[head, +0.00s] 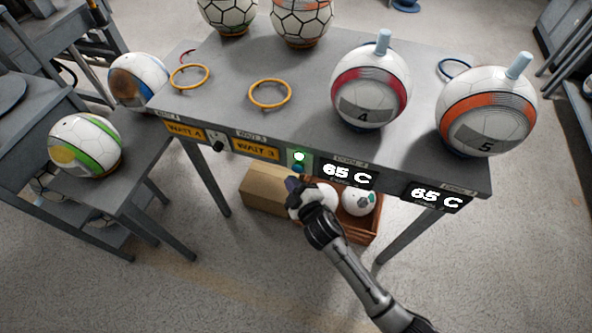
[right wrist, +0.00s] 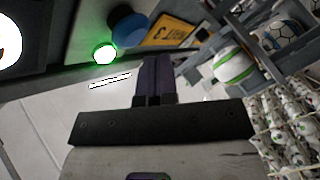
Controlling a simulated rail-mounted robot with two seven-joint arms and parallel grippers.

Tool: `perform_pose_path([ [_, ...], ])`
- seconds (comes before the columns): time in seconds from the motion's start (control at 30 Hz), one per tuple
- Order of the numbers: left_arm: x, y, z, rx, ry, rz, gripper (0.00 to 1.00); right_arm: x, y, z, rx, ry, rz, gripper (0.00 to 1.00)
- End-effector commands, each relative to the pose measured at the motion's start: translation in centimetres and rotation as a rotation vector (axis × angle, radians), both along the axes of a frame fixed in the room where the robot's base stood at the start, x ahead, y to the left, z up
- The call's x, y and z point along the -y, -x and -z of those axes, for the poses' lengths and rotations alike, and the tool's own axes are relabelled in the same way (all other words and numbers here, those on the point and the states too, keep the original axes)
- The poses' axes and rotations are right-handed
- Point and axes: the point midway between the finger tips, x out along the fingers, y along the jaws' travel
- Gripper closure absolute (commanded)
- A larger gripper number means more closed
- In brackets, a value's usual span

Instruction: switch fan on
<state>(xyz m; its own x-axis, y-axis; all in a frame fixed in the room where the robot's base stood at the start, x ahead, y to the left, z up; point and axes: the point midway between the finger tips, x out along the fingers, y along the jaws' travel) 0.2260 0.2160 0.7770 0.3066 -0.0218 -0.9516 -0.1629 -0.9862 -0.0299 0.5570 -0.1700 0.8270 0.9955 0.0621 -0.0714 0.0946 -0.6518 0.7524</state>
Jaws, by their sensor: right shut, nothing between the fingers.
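No fan and no switch labelled as a fan switch can be made out. On the table's front edge a small panel carries a lit green lamp (head: 299,156) with a blue button (head: 299,168) just below it. In the right wrist view the green lamp (right wrist: 105,54) glows beside the round blue button (right wrist: 129,28). A dark knob (head: 218,146) sits further left on the same edge. My right gripper (head: 292,184) is shut and empty, just below the blue button. Its purple fingers (right wrist: 153,77) point toward the panel; contact cannot be told. My left gripper is not in view.
The grey table (head: 225,100) holds a ball marked 4 (head: 370,75), a ball marked 5 (head: 487,105) and yellow rings (head: 270,94). Two displays (head: 348,173) read 65 C. A wooden crate (head: 372,225) with balls and a cardboard box (head: 262,190) stand below.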

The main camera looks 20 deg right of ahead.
Motion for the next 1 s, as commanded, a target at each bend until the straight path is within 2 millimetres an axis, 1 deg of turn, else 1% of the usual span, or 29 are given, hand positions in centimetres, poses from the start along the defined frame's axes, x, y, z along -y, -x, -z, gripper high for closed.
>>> perform_pose_path([
  [0.3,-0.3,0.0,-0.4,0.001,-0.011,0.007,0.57,-2.1,2.3,0.0,0.000,-0.001,0.000,1.00],
  [0.5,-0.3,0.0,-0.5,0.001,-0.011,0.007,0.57,-2.9,3.3,-0.1,0.000,-0.001,0.000,1.00],
  [1.0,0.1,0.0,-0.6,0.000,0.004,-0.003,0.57,-3.1,3.5,-0.1,0.001,0.000,0.001,1.00],
])
